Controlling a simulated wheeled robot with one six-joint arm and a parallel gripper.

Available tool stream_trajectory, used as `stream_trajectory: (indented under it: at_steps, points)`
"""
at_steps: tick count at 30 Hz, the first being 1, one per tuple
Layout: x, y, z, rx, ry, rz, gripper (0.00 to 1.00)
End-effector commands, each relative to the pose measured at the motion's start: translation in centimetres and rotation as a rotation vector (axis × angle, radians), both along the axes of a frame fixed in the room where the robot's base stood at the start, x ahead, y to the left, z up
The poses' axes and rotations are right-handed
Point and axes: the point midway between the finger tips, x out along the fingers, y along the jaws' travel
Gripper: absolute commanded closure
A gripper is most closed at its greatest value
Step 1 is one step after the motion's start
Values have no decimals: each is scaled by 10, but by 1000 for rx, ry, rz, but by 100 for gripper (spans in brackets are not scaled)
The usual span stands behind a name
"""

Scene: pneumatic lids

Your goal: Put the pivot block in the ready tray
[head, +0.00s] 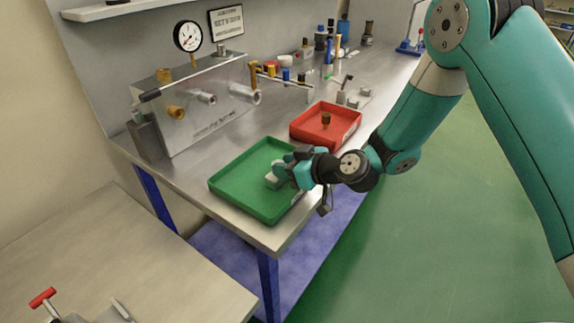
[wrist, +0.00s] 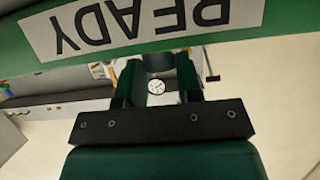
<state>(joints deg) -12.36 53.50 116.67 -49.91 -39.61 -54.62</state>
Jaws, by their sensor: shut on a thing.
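The pivot block (head: 271,181), a small light grey piece, is between the fingers of my gripper (head: 277,177), which is shut on it. Both are over the inside of the green tray (head: 232,184), near its right side in the head view. I cannot tell whether the block touches the tray floor. The wrist view shows the tray's READY label (wrist: 150,22) upside down across the top. It also shows my dark gripper fingers below the label. The block is not clear in the wrist view.
A red tray (head: 340,112) with a small brown part (head: 326,119) stands behind the green one on the metal bench. A metal manifold box (head: 205,108) with a gauge (head: 188,36) stands at the back left. Several small parts fill the bench's far end.

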Motion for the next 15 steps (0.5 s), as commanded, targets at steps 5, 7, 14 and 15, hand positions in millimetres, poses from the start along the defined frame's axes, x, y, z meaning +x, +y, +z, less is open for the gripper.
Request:
stream_trajectory:
  at_steps: [5, 7, 14, 15]
  points:
    - [0, 0, -3, 0, 0, 0, 56]
    - [0, 0, -2, -1, 1, 0, 42]
    - [0, 0, -2, -1, 1, 0, 42]
    - [0, 0, -2, -1, 1, 0, 42]
